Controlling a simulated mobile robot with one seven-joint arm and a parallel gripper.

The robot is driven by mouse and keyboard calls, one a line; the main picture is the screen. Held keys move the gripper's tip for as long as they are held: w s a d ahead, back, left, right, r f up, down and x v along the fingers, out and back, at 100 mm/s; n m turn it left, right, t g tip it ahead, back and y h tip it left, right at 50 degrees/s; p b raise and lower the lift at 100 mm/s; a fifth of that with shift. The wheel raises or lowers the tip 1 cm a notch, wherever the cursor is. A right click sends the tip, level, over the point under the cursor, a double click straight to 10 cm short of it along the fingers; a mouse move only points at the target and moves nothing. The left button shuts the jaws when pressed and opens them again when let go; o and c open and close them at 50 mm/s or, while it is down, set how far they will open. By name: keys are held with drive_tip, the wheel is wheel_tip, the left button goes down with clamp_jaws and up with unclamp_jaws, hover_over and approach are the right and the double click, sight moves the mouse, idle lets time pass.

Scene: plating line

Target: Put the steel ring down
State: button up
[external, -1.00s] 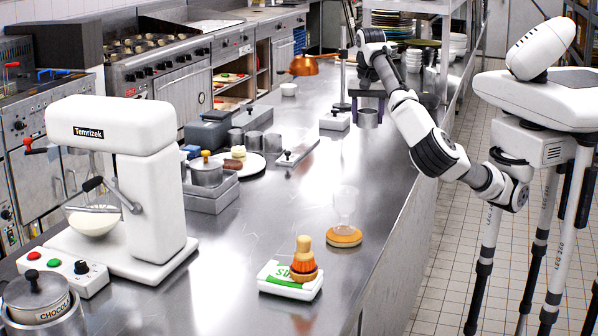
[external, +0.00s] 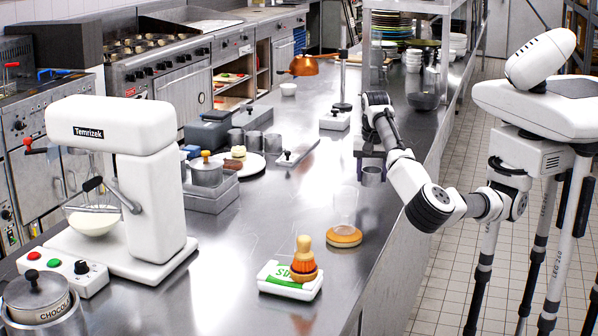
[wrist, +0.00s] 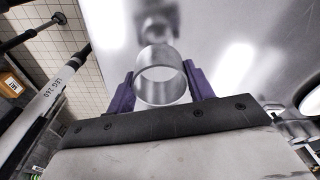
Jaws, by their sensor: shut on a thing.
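The steel ring (external: 372,176) is a short, shiny open cylinder. My gripper (external: 370,168), with purple fingers, is shut on it above the right part of the steel counter (external: 260,245). In the wrist view the ring (wrist: 150,72) sits upright between the two purple fingers of my gripper (wrist: 161,84), one on each side. The ring's blurred reflection shows on the counter just beyond it. I cannot tell whether its lower rim touches the counter.
A clear glass (external: 346,205) stands near a round orange-brown pad (external: 344,236), nearer the camera than the ring. A white mixer (external: 150,180) stands left.

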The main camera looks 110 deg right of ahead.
sight(371, 197)
drive_tip(key=shift+f, duration=2)
drive_tip(key=shift+f, duration=0.2)
drive_tip(key=o, duration=1)
drive_tip(key=shift+c, duration=0.2)
drive_tip(key=shift+r, duration=0.15)
